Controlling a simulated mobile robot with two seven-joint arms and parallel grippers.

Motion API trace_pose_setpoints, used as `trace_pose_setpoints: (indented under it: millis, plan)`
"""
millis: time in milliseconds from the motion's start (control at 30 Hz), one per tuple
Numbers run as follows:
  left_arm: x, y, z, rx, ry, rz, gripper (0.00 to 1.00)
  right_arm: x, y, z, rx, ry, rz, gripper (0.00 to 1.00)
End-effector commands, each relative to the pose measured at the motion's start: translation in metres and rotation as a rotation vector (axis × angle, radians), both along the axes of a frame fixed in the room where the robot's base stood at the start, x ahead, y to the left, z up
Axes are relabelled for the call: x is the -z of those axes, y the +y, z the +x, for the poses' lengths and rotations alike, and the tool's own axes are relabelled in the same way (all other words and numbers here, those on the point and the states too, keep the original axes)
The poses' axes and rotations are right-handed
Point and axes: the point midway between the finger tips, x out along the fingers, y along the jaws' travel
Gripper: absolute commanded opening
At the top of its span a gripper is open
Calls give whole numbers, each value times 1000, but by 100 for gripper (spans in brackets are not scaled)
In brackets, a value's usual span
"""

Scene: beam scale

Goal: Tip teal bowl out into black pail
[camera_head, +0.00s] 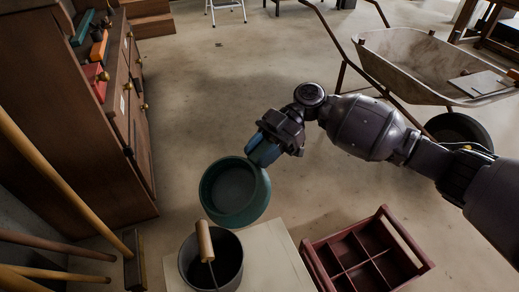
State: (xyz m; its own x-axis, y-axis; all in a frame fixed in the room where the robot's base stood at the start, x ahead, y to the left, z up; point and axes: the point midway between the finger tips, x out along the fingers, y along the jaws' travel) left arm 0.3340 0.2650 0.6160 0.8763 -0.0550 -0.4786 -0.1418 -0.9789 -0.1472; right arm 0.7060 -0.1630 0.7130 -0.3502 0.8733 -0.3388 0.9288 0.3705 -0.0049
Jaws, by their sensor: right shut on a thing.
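The teal bowl (262,196) is held at its upper right rim by my right gripper (262,152), which is shut on it. The bowl is tilted, with its opening partly toward the camera; its inside looks grey, and I cannot tell whether anything lies in it. The black pail (239,270) stands just below the bowl in the picture, on a pale surface. Its wooden handle grip (205,241) lies across its upper left rim. The pail's inside is dark. My left gripper is not in view.
The pale stand top (268,248) carries the pail. A dark red divided crate (318,262) is to its right. A brown cabinet (70,130) with wooden poles (60,178) in front is at left. A wheelbarrow (405,75) stands behind my right arm. Open floor lies between.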

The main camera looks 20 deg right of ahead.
Motion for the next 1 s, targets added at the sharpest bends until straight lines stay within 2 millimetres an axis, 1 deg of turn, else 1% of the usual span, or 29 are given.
trace_pose_setpoints:
  millis: [33, 100, 267, 500, 933, 1000]
  plan:
    - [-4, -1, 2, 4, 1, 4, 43, -10, 2, 0, -1, -22, -24, 0]
    - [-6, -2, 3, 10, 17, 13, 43, -14, 5, -1, -1, -46, -71, 0]
    - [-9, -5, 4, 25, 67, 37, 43, -18, 16, -4, 0, -103, -200, 0]
    - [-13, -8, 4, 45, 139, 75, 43, -19, 32, -10, 1, -177, -390, 0]
    - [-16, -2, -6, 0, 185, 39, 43, -8, 71, -26, -1, -292, -688, 0]
    - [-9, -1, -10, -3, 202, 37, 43, -1, 69, -26, 2, -283, -696, 0]
